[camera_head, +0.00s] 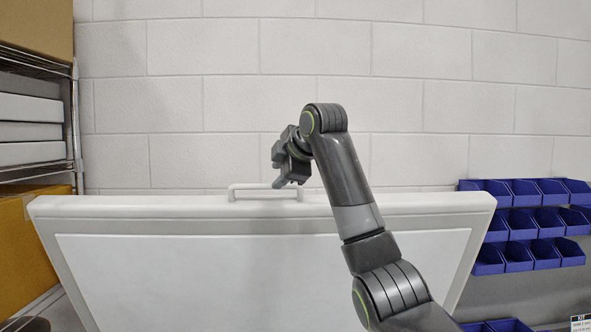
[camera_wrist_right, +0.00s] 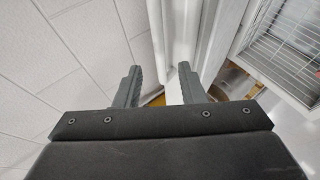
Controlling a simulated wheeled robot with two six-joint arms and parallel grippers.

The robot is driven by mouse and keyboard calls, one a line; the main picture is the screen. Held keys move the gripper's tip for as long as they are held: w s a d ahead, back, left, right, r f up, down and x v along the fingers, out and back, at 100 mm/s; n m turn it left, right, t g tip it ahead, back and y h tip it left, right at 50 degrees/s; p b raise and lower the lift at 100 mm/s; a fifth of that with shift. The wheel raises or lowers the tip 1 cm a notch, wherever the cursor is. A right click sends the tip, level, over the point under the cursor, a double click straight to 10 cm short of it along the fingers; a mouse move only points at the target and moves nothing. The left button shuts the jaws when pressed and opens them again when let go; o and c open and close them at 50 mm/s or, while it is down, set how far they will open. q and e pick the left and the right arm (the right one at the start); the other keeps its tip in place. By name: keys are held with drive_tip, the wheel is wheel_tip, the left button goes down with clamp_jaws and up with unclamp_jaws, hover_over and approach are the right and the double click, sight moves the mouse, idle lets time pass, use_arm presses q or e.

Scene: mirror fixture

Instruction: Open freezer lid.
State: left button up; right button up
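The freezer lid (camera_head: 260,270) stands raised and tilted in the head view, its pale inner panel facing me. Its white bar handle (camera_head: 250,188) is on the top edge, left of the middle. My right gripper (camera_head: 281,170) is at the right end of the handle. In the right wrist view, the two dark fingers (camera_wrist_right: 160,72) are spread apart. A white bar, apparently the handle (camera_wrist_right: 172,85), shows between them, closer to the right finger. I cannot tell whether it touches a finger. The freezer body is hidden in the head view. My left gripper is out of view.
A white block wall (camera_head: 420,110) stands behind the lid. A wire shelf with boxes (camera_head: 30,130) is at the left, and blue bins (camera_head: 520,222) hang at the right. The space above the lid is free apart from my right arm.

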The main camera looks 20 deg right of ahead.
drive_tip(key=b+v, duration=0.2)
drive_tip(key=v, duration=0.6)
drive_tip(key=shift+s+r+b, duration=0.25)
drive_tip(key=shift+r+b, duration=0.05)
drive_tip(key=shift+b, duration=0.05)
drive_tip(key=shift+f, duration=0.1)
